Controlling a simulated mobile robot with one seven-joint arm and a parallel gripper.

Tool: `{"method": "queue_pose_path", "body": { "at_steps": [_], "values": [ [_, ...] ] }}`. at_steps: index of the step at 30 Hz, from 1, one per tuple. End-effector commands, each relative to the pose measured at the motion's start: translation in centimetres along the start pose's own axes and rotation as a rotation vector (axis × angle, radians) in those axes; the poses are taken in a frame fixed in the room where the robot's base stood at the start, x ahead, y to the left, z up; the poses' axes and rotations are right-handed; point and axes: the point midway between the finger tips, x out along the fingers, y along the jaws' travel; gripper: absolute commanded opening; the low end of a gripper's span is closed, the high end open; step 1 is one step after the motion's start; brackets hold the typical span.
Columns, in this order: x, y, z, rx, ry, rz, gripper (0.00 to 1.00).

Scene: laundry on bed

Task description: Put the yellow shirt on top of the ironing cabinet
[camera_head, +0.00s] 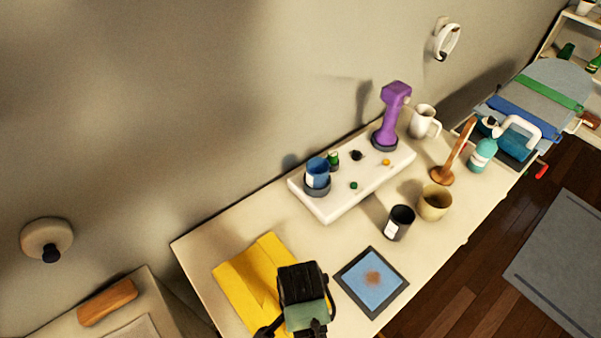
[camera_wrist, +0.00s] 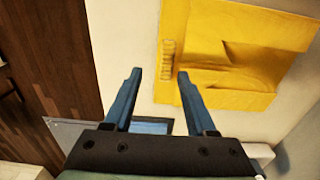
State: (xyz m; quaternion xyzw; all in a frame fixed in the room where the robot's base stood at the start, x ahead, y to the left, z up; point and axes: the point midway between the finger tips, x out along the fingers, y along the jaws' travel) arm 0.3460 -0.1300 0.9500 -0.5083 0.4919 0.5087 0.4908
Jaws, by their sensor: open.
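The yellow shirt (camera_head: 248,280) lies folded and flat at the near left end of the ironing cabinet's cream top (camera_head: 205,249). In the wrist view the shirt (camera_wrist: 232,50) lies beyond and to the right of the fingertips. My gripper (camera_wrist: 159,72) is open with nothing between its blue fingers. In the head view my gripper (camera_head: 303,312) is over the cabinet's near end and hides the shirt's right edge. The shirt appears free of the fingers. I cannot tell the exact height of the fingertips above the top.
A blue framed picture (camera_head: 371,281) lies right of the shirt. A white tray (camera_head: 337,207) with a blue cup and a purple device (camera_head: 391,115) stands behind. A black cup (camera_head: 399,222), tan cup (camera_head: 434,203) and teal bottle (camera_head: 483,155) stand farther right. Wooden floor (camera_head: 455,285) lies in front.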

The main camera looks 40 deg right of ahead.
Motion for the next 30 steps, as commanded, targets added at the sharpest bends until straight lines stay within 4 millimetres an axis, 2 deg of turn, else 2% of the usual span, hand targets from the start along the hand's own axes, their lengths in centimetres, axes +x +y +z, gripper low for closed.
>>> {"method": "queue_pose_path", "body": {
  "at_steps": [3, 9, 13, 21, 23, 26, 29, 30],
  "values": [
    [-2.7, -0.1, -0.1, 0.0, 0.002, -0.005, 0.57],
    [-6.0, -0.1, -0.1, 0.0, 0.001, -0.003, 0.57],
    [-7.1, 0.0, 0.0, 0.0, 0.0, -0.001, 0.57],
    [-7.4, 0.0, 0.0, -0.001, 0.001, -0.001, 0.57],
    [-7.7, -0.6, -0.1, -0.013, 0.009, -0.019, 0.57],
    [-9.6, -3.6, -0.6, -0.09, 0.065, -0.128, 0.57],
    [-14.4, -9.3, -1.2, -0.243, 0.188, -0.343, 0.57],
    [-17.2, -11.9, -1.2, -0.318, 0.256, -0.447, 0.57]
  ]
}}
